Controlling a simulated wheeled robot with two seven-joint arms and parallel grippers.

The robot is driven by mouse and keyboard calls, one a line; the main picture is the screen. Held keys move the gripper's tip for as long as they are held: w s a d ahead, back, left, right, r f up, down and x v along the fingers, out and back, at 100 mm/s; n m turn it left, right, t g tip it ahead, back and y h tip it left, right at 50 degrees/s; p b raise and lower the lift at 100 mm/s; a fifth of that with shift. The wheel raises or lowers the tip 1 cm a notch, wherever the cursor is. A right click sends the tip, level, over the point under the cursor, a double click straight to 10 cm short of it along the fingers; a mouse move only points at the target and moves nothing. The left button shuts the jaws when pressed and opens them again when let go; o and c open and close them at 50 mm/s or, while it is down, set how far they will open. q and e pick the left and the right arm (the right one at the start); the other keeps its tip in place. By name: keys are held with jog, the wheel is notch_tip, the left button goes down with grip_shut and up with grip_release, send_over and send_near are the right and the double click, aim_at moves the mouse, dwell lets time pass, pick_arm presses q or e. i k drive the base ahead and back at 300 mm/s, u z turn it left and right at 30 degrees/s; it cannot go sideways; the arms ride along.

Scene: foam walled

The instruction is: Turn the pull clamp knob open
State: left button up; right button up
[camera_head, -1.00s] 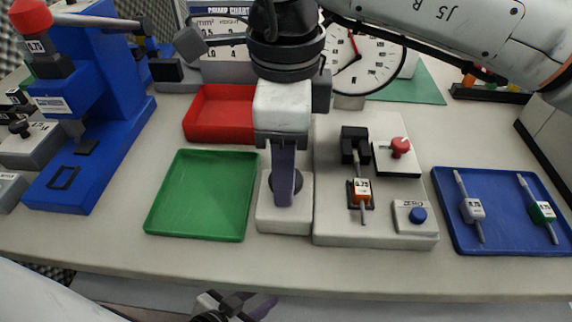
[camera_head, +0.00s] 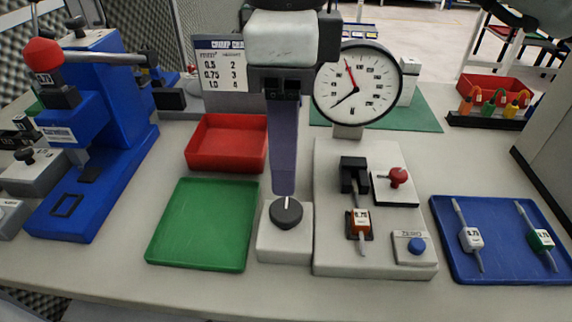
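A round black knob (camera_head: 286,213) with a white pointer mark sits on a small white block (camera_head: 285,246) at the centre of the bench. The mark points roughly towards the back. My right gripper (camera_head: 283,193) points down just behind and above the knob, seemingly apart from it. Its purple fingers are seen edge-on and overlap, so the gap between them is hidden. Beside it, a white fixture (camera_head: 335,240) carries a black clamp block (camera_head: 354,172), an orange-labelled part (camera_head: 359,222), a red knob (camera_head: 398,177) and a dial gauge (camera_head: 358,84). My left gripper is out of view.
A green tray (camera_head: 203,263) and a red tray (camera_head: 228,164) lie left of the knob. A blue press (camera_head: 92,130) stands further left. A blue tray (camera_head: 500,278) with two labelled parts lies at the right.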

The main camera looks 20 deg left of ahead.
aim_at(398, 175)
jog(key=k, duration=1)
